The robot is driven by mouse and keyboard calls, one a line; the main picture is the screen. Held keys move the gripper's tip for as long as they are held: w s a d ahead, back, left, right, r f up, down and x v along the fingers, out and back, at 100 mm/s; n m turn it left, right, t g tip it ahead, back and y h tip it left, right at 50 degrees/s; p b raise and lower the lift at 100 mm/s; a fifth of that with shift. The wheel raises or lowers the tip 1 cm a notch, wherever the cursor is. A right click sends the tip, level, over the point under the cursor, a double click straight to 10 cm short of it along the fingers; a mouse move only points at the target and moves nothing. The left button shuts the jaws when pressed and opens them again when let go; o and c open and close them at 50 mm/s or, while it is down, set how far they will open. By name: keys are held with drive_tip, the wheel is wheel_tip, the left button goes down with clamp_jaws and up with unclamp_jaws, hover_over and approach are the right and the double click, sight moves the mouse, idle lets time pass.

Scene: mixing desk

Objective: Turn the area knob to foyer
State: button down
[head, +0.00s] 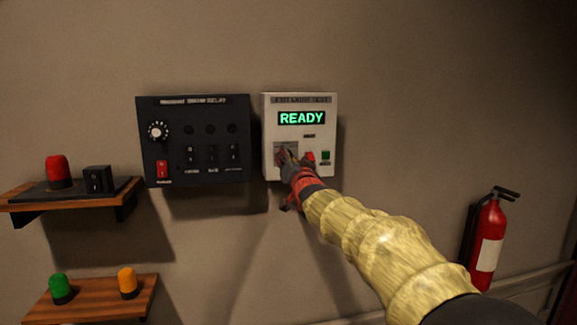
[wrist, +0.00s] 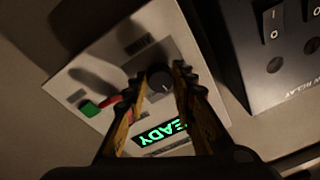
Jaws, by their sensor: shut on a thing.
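The white wall panel (head: 269,135) carries a green READY display (head: 302,118) and a title strip along its top. The area knob is a dark round knob on this panel; it shows in the wrist view (wrist: 159,78) between my fingers. In the head view my gripper (head: 287,160) covers the knob at the panel's lower left. My gripper's two fingers (wrist: 161,84) stand on either side of the knob, shut on it. The position labels around the knob are hidden or too small to read, so I cannot tell its setting.
A black panel (head: 160,105) with a dial and switches hangs to the left. Shelves with colored lamps (head: 58,172) are further left. A fire extinguisher (head: 488,235) hangs at right.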

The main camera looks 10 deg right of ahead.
drive_tip(key=shift+f+m, duration=0.1)
drive_tip(key=shift+m, duration=0.4)
drive_tip(key=c, duration=1.5)
unclamp_jaws()
drive_tip(key=shift+s, duration=0.1)
drive_tip(key=s, duration=0.4)
drive_tip(key=s+f, duration=0.1)
drive_tip(key=s, duration=0.6)
drive_tip(key=shift+s+f, duration=0.15)
drive_tip(key=shift+s, duration=0.2)
